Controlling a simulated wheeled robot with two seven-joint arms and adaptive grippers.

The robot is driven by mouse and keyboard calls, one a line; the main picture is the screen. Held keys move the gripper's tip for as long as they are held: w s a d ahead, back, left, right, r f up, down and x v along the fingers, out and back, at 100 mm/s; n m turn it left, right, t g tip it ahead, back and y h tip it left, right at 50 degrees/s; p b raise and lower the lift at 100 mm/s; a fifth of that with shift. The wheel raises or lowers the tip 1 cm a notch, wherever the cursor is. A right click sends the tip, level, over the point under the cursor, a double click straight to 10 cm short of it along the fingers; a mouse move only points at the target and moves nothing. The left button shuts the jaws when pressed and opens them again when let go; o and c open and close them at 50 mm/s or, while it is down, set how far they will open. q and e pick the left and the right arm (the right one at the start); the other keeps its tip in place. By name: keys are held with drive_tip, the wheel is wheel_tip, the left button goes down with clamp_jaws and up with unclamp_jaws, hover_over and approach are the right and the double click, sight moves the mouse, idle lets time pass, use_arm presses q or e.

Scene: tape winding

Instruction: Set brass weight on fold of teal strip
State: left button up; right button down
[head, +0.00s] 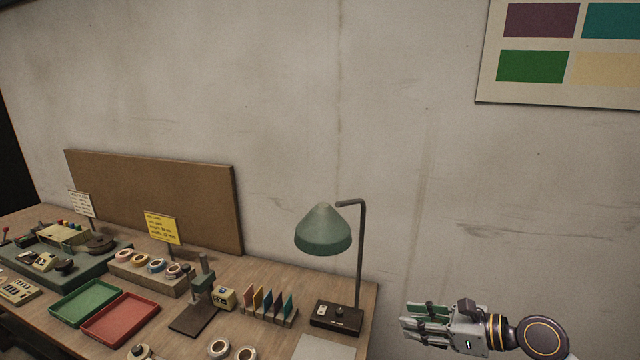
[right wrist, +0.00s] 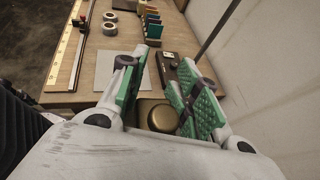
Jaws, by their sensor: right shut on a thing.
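My right gripper (head: 412,322) is at the lower right of the head view, beyond the right end of the table. In the right wrist view, my right gripper (right wrist: 165,95) has its green-padded fingers shut on the brass weight (right wrist: 163,118), a round, gold-coloured piece low between them. The weight cannot be made out in the head view. A teal strip (head: 288,306) stands at the right end of a small rack of coloured strips. No fold in it can be made out. My left gripper is not in view.
A green desk lamp (head: 323,232) stands at the table's right end, on a dark base (head: 335,315). A pale sheet (head: 310,347) lies in front of it. Tape rolls (head: 219,348), a red tray (head: 120,318) and a green tray (head: 85,300) are further left.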

drive_tip(key=shift+s+d+f, duration=0.1)
drive_tip(key=shift+s+f, duration=0.4)
drive_tip(key=shift+f, duration=0.4)
drive_tip(key=shift+s+d+f, duration=0.1)
drive_tip(key=shift+s+f, duration=0.35)
drive_tip(key=shift+f, duration=0.4)
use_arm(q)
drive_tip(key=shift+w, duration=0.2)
use_arm(e)
drive_tip(key=shift+w+a+f, duration=0.1)
